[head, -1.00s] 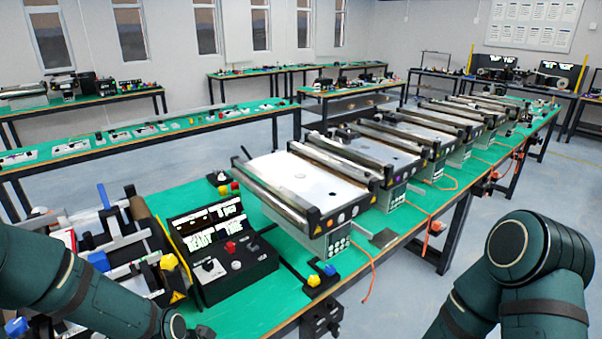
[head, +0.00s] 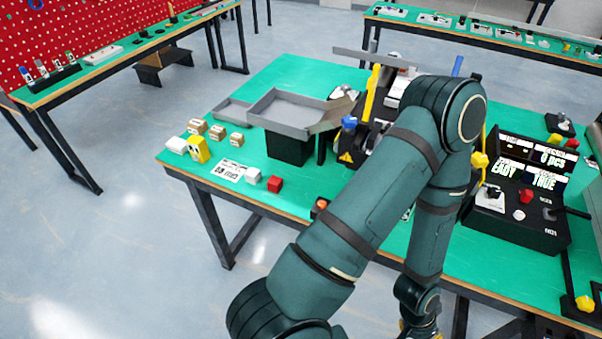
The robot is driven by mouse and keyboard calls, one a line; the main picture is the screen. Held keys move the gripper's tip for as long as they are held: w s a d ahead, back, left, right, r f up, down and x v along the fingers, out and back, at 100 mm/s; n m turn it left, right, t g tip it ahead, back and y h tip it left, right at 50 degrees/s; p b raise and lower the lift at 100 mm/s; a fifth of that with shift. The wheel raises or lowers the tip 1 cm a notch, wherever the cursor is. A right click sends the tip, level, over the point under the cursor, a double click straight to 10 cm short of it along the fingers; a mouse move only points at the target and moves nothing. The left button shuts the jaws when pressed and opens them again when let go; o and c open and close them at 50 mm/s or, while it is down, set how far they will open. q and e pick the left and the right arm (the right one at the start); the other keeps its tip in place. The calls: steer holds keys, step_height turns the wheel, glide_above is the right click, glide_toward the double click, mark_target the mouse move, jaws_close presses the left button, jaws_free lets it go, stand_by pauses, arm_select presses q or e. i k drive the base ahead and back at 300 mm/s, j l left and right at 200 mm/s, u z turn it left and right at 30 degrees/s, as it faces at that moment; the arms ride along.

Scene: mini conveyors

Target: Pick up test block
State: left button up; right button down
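Several small blocks sit at the left end of the green table, and I cannot tell which is the test block. There is a red block (head: 275,184), a white block (head: 253,176) beside it, a yellow block with dark marks (head: 198,149), a white block (head: 177,145) and several tan blocks (head: 217,132). My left arm crosses the middle of the view and hides part of the table. Only the top of my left gripper (head: 420,331) shows at the bottom edge, well to the right of and nearer than the blocks; its fingers are cut off. My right gripper is out of view.
A grey tray (head: 262,107) on a black stand rises behind the blocks. A printed card (head: 230,171) lies flat between them. A black control box with lit displays (head: 520,200) stands right of my arm. Open floor lies left of the table.

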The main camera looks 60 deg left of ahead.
mark_target(275, 183)
steer(key=u, duration=2.4)
steer(key=z, duration=0.15)
steer(key=i+j, duration=0.05)
